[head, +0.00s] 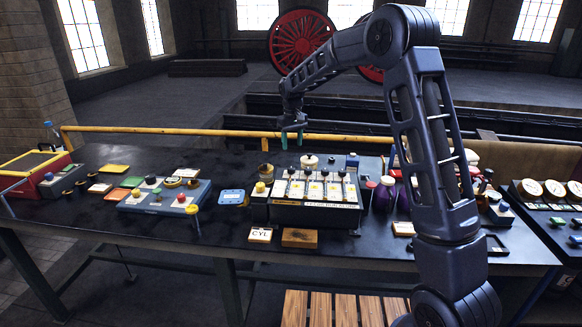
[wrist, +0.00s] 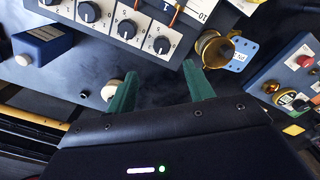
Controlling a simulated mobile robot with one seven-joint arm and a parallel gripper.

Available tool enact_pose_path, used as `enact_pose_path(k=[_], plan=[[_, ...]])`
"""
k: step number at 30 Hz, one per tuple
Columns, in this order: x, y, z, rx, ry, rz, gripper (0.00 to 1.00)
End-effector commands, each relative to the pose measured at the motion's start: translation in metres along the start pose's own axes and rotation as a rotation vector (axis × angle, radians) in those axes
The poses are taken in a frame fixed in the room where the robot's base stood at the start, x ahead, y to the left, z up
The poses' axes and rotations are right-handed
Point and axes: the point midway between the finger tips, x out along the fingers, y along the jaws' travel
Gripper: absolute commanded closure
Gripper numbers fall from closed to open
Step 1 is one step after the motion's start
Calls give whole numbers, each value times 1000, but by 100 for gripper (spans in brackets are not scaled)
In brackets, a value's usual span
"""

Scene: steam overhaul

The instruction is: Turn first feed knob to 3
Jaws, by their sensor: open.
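A dark box with a row of white dial plates (head: 313,190) stands mid-table in the head view. In the wrist view it fills the top, upside down, and several black feed knobs show on numbered plates: one at the end (wrist: 161,45), one in the middle (wrist: 127,28) and another (wrist: 87,12). I cannot tell which is the first, and their settings are too small to read surely. My gripper (head: 292,135) hangs above and behind the box, touching nothing. In the wrist view my gripper (wrist: 160,88) is open and empty, its green fingers apart below the end knob.
A brass cup (wrist: 213,50) stands beside the box, with a blue plate (wrist: 242,54) next to it. A pale round knob (wrist: 111,91) lies by the left finger. A blue block (wrist: 42,46) is farther left. A button panel (head: 165,195) stands left on the table.

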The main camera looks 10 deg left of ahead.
Motion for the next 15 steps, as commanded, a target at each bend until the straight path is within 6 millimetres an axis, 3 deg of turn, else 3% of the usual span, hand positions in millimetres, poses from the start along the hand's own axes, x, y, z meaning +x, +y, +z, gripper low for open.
enact_pose_path(k=[8,15], plan=[[20,-4,-4,-7,-6,-1,48],[60,-3,-4,-6,-6,0,48]])
